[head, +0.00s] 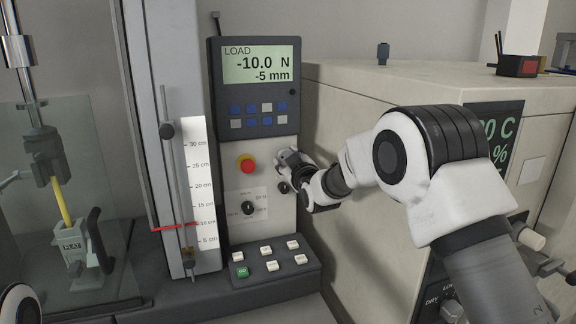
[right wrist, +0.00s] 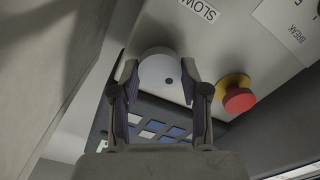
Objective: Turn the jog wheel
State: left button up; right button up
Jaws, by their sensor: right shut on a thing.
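The jog wheel (right wrist: 161,76) is a pale grey disc with a dark dot on its face, on the front panel of the testing machine. My right gripper (right wrist: 158,88) is shut on it, with one finger on each side of the rim. In the head view my right gripper (head: 291,172) reaches the panel's right edge, right of the red stop button, and mostly hides the wheel. The display (head: 259,64) reads LOAD -10.0 N and -5 mm. My left gripper is not in view.
The red stop button (head: 246,165) is close beside the wheel and also shows in the wrist view (right wrist: 238,96). A small selector knob (head: 248,207) is below. A beige cabinet (head: 345,105) stands close on the right. A yellow sample (head: 63,203) is clamped at left.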

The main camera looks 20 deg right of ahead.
jog(key=shift+r+n+b, duration=0.15)
jog(key=shift+n+b, duration=1.3)
jog(key=shift+n, duration=2.05)
jog(key=o, duration=0.9)
jog(key=shift+o, duration=1.2)
jog(key=shift+w+d, duration=0.1)
jog(key=shift+w, duration=0.05)
jog(key=s, duration=1.2)
jog(key=shift+d+f, duration=0.25)
